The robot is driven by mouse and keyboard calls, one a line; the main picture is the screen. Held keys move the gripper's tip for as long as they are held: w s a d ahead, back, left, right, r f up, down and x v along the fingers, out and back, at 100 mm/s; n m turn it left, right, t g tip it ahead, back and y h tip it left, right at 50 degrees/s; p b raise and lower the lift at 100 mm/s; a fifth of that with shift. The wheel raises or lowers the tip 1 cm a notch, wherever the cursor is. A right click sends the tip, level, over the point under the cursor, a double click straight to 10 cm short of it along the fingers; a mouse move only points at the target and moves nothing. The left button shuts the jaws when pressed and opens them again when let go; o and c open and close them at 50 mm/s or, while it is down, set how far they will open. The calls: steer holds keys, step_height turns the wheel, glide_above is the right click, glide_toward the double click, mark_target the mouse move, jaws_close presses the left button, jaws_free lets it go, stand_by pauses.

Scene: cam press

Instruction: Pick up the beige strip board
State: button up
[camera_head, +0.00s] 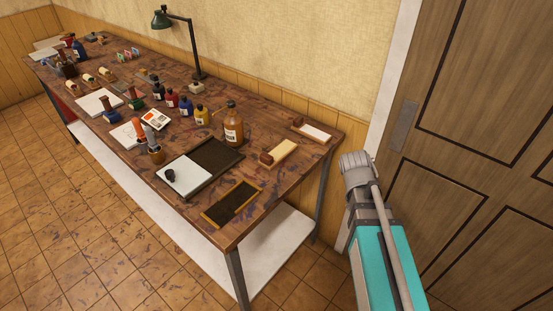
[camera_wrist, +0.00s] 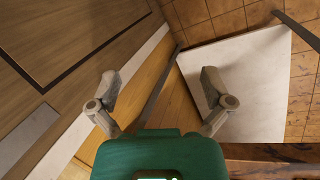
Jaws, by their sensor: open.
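The beige strip board (camera_head: 284,151) lies flat near the right end of the wooden workbench, with a dark red-brown block at its left end. It does not show in the wrist view. My gripper (camera_wrist: 160,78) is open and empty in the wrist view, its two grey fingers wide apart. It points down past the bench, with the floor and lower white shelf below. In the head view my teal arm stands right of the bench, apart from the board; I cannot make out the fingers there.
The workbench (camera_head: 222,228) has a similar white strip (camera_head: 313,131) behind the beige one. A dark framed tray (camera_head: 232,203), a white plate (camera_head: 184,177) and an amber bottle (camera_head: 233,128) stand left of it. A door (camera_head: 480,110) is close on the right. The white lower shelf (camera_wrist: 245,85) juts out below.

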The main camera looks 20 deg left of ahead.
steer(key=w+a+n+t+h+b, duration=0.25)
steer(key=a+n, duration=0.35)
steer(key=a, duration=0.3)
steer(key=n+t+b, duration=0.2)
steer(key=n+t, duration=0.4)
steer(key=n, duration=0.6)
glide_toward(264, 159)
steer(key=shift+g, duration=0.25)
steer(key=d, duration=0.3)
steer(key=d+f, duration=0.1)
steer(key=d, duration=0.2)
steer(key=d+f, duration=0.1)
steer(key=d, duration=0.2)
steer(key=shift+s+f, duration=0.1)
steer(key=shift+f, duration=0.15)
steer(key=s+a+n+t, duration=0.1)
steer(key=a, duration=0.2)
steer(key=s+a+r+n+t, duration=0.1)
steer(key=a+n, duration=0.1)
steer(key=a, duration=0.1)
steer(key=s+a+r+n+t+b, duration=0.1)
steer(key=a+n, duration=0.1)
steer(key=a, duration=0.1)
steer(key=shift+y, duration=0.25)
steer(key=shift+f, duration=0.1)
